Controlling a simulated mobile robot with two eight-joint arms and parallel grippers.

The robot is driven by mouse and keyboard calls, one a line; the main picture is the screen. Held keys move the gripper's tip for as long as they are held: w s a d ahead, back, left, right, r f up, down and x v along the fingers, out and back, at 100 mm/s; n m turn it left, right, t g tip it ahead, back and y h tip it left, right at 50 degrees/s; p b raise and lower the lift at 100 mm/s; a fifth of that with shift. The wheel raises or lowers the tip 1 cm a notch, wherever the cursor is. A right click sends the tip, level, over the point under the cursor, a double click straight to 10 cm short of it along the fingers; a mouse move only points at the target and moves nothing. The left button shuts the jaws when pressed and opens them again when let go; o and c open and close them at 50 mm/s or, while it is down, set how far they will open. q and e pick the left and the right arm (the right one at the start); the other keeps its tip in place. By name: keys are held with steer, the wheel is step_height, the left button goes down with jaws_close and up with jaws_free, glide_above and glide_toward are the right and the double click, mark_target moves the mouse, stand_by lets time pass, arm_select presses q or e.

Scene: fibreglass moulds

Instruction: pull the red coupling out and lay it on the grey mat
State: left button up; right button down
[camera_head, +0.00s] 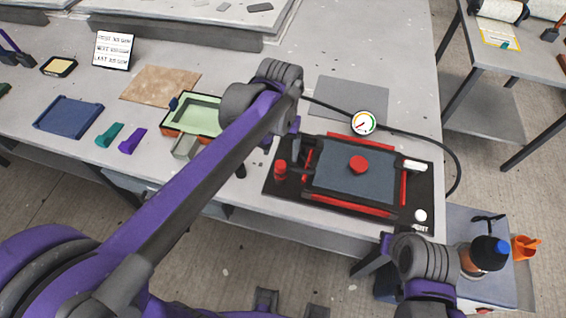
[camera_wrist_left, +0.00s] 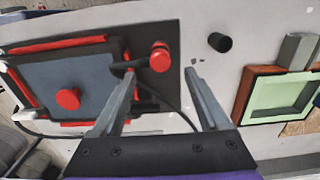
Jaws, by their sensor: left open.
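The red coupling (camera_head: 280,171) is a short red cylinder at the left end of the black board, beside a dark fitting. It also shows in the left wrist view (camera_wrist_left: 160,61). My left gripper (camera_wrist_left: 160,73) is open and empty. Its fingertips appear on either side of the coupling in that view; contact cannot be told. In the head view this gripper is mostly hidden by its own wrist. The grey mat (camera_head: 349,97) lies flat and bare behind the black board. My right wrist (camera_head: 424,258) is at the lower right, its finger state unclear.
A blue-grey plate with a red knob (camera_head: 358,165) sits on the black board (camera_head: 272,188). A pressure gauge (camera_head: 363,123) and black hose lie between board and mat. A green mould (camera_head: 193,112) stands to the left. A dark-capped bottle (camera_head: 487,254) is at the lower right.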

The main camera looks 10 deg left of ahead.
mark_target(280, 163)
arm_select(q)
steer(key=shift+f, duration=0.1)
step_height(280, 163, down, 9)
steer(key=b, duration=0.5)
steer(key=shift+b, duration=0.35)
stand_by(1.0)
jaws_close()
stand_by(0.3)
steer(key=shift+r, duration=0.25)
steer(key=shift+r+p, duration=2.2)
steer(key=shift+r, duration=0.7)
